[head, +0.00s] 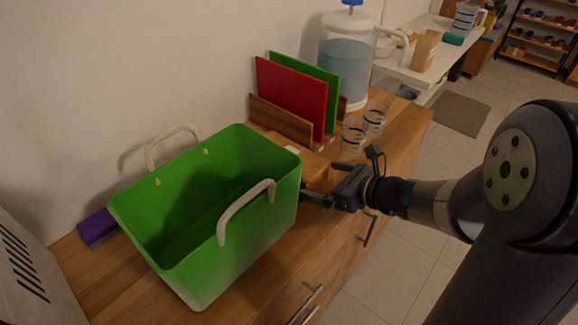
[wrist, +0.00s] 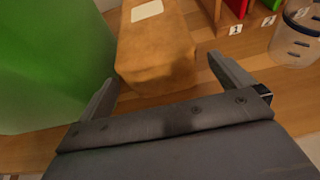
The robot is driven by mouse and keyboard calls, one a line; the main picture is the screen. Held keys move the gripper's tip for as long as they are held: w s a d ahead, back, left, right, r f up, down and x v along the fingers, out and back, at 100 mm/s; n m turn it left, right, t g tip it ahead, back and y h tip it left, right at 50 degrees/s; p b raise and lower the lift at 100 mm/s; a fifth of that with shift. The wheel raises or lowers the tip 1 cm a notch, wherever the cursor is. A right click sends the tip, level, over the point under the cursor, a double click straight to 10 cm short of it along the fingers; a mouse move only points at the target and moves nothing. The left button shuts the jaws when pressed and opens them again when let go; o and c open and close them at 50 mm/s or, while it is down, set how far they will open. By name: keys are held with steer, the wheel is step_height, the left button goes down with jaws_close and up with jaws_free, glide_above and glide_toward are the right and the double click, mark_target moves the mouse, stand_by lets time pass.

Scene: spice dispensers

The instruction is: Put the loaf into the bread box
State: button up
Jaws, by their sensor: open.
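The loaf (wrist: 155,52) is a brown block with a white label on top. In the wrist view its near end shows between my two fingers. In the head view the loaf (head: 316,175) is partly hidden behind the green box. I take the bread box (head: 235,250) to be the open green box with two pale handles on the counter. It looks empty, and its green wall (wrist: 50,60) fills the left of the wrist view. My gripper (wrist: 163,70) is open; whether it touches the loaf I cannot tell. In the head view my gripper (head: 318,197) is right of the box.
A wooden rack with a red board (head: 290,95) and a green board stands behind the loaf. Two clear glasses (head: 354,138) and a water dispenser (head: 346,60) are close to the right. A purple item (head: 97,227) lies left of the box. The wooden counter (head: 95,275) is bare front left.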

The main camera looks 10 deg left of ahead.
steer(key=x, duration=0.5)
steer(key=shift+a+f, duration=0.1)
steer(key=shift+a, duration=0.05)
steer(key=shift+c, duration=0.6)
steer(key=c, duration=1)
